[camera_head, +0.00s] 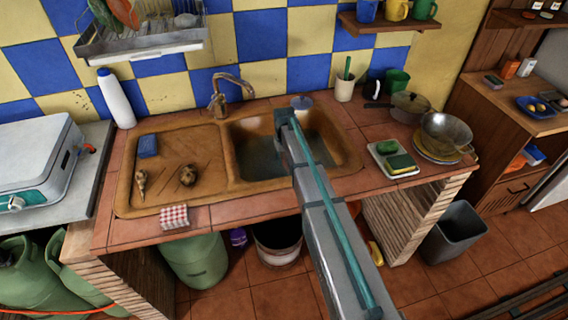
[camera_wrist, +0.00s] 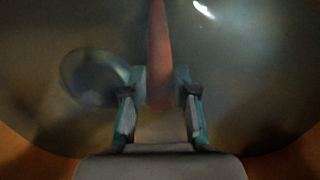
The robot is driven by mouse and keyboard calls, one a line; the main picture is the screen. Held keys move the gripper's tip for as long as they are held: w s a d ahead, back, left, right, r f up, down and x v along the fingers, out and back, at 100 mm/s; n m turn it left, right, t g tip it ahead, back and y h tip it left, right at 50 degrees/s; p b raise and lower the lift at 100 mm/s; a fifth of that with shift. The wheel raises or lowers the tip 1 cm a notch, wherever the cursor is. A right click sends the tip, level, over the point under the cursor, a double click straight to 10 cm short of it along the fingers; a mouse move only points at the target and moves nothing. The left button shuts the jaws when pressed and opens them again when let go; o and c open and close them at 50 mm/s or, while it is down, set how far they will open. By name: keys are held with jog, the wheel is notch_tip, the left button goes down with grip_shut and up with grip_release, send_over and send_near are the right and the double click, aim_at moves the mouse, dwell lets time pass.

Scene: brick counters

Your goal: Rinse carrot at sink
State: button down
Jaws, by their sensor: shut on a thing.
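The carrot (camera_wrist: 158,45) is a long reddish-orange thing between the fingers of my gripper (camera_wrist: 160,88) in the wrist view. My gripper is shut on it, and it points away from the camera over the grey-green sink basin. The brown sink (camera_head: 245,178) shows in the head view with murky water or a dark bottom in its basin. The curved brass tap (camera_head: 218,97) stands at its back left; I cannot tell whether water runs. My arm reaches over the basin in the head view and hides my gripper and the carrot there.
A white bottle (camera_head: 116,99) stands at the left. A sponge tray (camera_head: 392,151) and a metal bowl (camera_head: 446,133) stand right of the sink.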

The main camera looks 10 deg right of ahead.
aim_at(284, 160)
notch_tip(284, 160, up, 19)
jog(key=p, duration=0.9)
jog(key=shift+r, duration=0.15)
dwell(1.1)
jog(key=shift+r+p, duration=0.1)
jog(key=shift+p, duration=0.2)
dwell(1.7)
notch_tip(284, 160, up, 4)
jog(key=shift+f+p, duration=0.1)
jog(key=shift+p, duration=0.8)
jog(key=shift+m, duration=0.5)
jog(key=s+b, duration=0.2)
jog(key=s, duration=0.5)
jog(key=s+b, duration=0.2)
jog(key=s, duration=0.5)
jog(key=s+b, duration=0.2)
jog(key=s, duration=0.5)
jog(key=shift+f, duration=0.4)
jog(key=shift+w+b, duration=0.15)
jog(key=shift+b, duration=0.15)
